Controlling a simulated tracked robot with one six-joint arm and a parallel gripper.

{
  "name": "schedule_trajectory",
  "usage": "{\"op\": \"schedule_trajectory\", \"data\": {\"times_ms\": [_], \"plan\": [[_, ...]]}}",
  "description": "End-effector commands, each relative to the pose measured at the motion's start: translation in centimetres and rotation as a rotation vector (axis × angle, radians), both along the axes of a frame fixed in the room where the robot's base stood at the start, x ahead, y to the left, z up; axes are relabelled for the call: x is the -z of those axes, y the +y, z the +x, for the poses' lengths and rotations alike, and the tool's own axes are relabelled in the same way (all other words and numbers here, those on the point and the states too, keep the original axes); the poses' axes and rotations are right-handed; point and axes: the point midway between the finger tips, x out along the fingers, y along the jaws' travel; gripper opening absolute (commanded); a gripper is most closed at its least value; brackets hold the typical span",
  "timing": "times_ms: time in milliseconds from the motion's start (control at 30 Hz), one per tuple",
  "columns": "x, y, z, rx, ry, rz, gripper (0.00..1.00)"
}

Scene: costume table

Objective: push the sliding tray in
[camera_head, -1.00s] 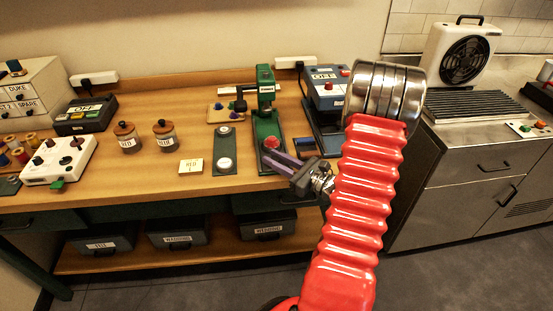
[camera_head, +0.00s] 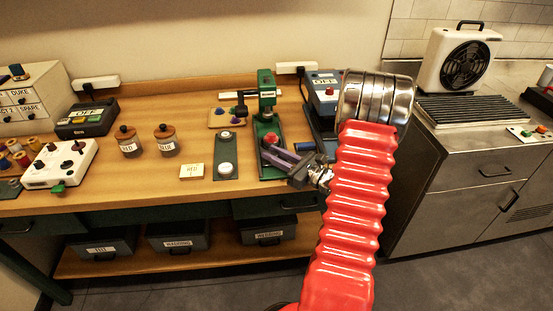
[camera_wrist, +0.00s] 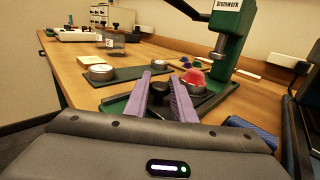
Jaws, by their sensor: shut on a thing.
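A green press (camera_head: 266,100) stands at the back of the wooden table; it also shows in the wrist view (camera_wrist: 232,35). Its sliding tray carries a red dome (camera_head: 271,138) in a round metal seat (camera_wrist: 194,91), low in front of the press column. A black knob (camera_wrist: 160,89) shows in front of the dome. My gripper (camera_head: 272,152) reaches in from the right with its purple fingers (camera_wrist: 160,97) shut around this knob. The fingers hide part of the tray, and its exact edges are hard to tell.
A blue-grey device (camera_head: 322,92) stands close on the right. A dark blue block (camera_wrist: 250,132) lies near the gripper. Two jars (camera_head: 128,142) stand further left.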

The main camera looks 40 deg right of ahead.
Motion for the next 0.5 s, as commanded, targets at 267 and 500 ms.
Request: {"op": "schedule_trajectory", "data": {"times_ms": [267,500], "plan": [[0.00,0.05,-0.02,0.000,0.000,0.001,0.28],[0.00,0.04,-0.03,0.000,0.000,0.001,0.40]]}}
